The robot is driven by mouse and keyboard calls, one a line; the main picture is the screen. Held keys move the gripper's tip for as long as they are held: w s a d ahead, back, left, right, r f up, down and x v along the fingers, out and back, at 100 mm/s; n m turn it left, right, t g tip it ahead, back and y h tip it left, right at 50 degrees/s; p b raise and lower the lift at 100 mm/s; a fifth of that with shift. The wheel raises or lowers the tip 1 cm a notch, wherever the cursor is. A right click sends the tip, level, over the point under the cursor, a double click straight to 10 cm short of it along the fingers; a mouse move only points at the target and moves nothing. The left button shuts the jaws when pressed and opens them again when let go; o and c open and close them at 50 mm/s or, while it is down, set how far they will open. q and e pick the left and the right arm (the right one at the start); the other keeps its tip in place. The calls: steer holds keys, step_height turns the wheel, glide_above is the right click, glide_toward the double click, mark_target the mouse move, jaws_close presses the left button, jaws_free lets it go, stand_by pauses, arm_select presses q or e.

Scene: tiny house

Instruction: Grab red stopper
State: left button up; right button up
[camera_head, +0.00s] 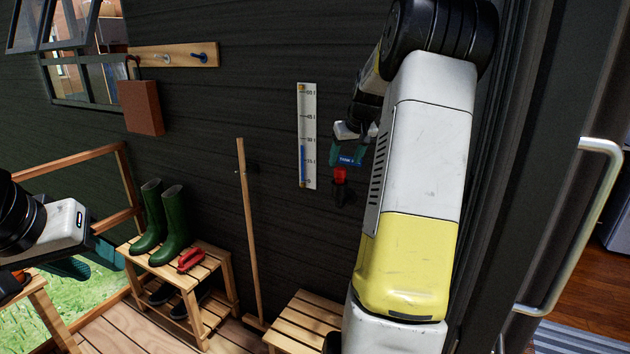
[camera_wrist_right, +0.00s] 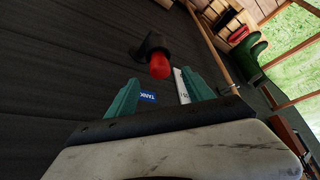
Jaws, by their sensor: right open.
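The red stopper (camera_head: 340,174) sits on a black fitting (camera_head: 340,191) on the dark plank wall, below a blue label (camera_head: 349,160). In the right wrist view the red stopper (camera_wrist_right: 160,66) and its black fitting (camera_wrist_right: 150,45) show just beyond the fingertips, roughly midway between them. My right gripper (camera_wrist_right: 157,88) is open and empty, with its teal fingers pointing at the wall. In the head view my right gripper (camera_head: 348,150) is small and partly hidden behind my arm. My left gripper (camera_head: 95,262) is at the lower left, and its jaw opening is not clear.
A wall gauge (camera_head: 307,135) hangs left of the stopper. A broom (camera_head: 247,230) leans on the wall. Green boots (camera_head: 165,225) and a red-handled item (camera_head: 190,260) are on a wooden rack (camera_head: 215,262). A wooden stool (camera_head: 300,325) stands below. A door handle (camera_head: 590,230) is at right.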

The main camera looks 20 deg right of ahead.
mark_target(341, 170)
steer(key=x, duration=0.7)
steer(key=shift+w+d+f, duration=0.1)
steer(key=shift+w+f, duration=0.05)
steer(key=shift+w, duration=0.15)
jaws_close()
